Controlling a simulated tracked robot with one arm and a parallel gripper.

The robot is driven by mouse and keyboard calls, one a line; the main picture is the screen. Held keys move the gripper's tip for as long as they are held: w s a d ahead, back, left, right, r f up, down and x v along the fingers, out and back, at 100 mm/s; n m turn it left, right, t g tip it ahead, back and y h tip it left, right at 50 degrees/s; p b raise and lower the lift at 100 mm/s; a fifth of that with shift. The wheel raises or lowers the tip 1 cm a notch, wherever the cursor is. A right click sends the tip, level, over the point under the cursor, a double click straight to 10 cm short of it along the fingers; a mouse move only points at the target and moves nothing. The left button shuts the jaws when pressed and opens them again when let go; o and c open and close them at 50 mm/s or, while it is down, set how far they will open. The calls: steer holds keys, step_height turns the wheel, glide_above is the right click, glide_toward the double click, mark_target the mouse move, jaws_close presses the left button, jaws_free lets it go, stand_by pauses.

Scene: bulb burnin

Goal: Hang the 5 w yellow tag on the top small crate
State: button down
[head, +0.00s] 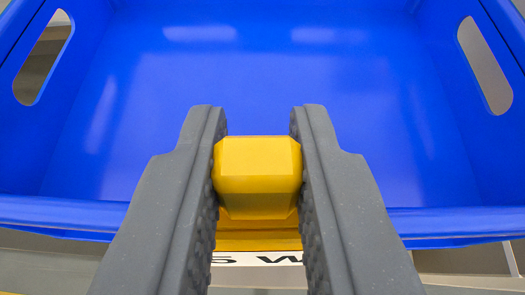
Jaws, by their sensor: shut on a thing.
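My gripper (257,170) is shut on the yellow tag (258,178), gripping its faceted yellow block between both grey fingers. Below the block, a white label (255,258) with dark "5 W" lettering shows partly between the fingers; the rest is hidden by them and the picture edge. A blue crate (260,95) fills most of the view beyond the gripper, seen from above into its open inside. Its near rim (455,222) runs across the view behind the tag. I cannot tell whether the tag touches the rim.
The crate's inside looks empty. Its side walls have oval handle holes, one on the left (45,55) and one on the right (485,65). Grey and beige surfaces (465,260) show below the near rim.

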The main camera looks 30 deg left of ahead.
steer(key=c, duration=1.2)
jaws_free()
steer(key=shift+c, duration=0.2)
steer(key=p+v, duration=0.4)
steer(key=v, duration=1)
steer(key=w+d+r+m+t+h+p, duration=0.1)
steer(key=w+d+r, duration=0.2)
steer(key=d+r, duration=0.55)
steer(key=w+d+r+m+t+h+p, duration=0.1)
steer(key=w+d+r, duration=0.2)
steer(key=r, duration=1)
steer(key=w+d+r+m+t+h+p, duration=0.1)
steer(key=w+d+r+p, duration=0.1)
steer(key=d+r, duration=0.65)
steer(key=s+d+r+m+h+p, duration=0.1)
steer(key=s+d+r, duration=0.3)
steer(key=r, duration=0.5)
steer(key=s+d+r+m+t+h, duration=0.1)
steer(key=s+d+r, duration=0.3)
steer(key=r, duration=0.5)
steer(key=s+d+r+m+h+p, duration=0.1)
steer(key=s+d+r+h, duration=0.1)
steer(key=r, duration=0.7)
steer(key=shift+s+d+m+t+p, duration=0.3)
steer(key=shift+s+d, duration=0.6)
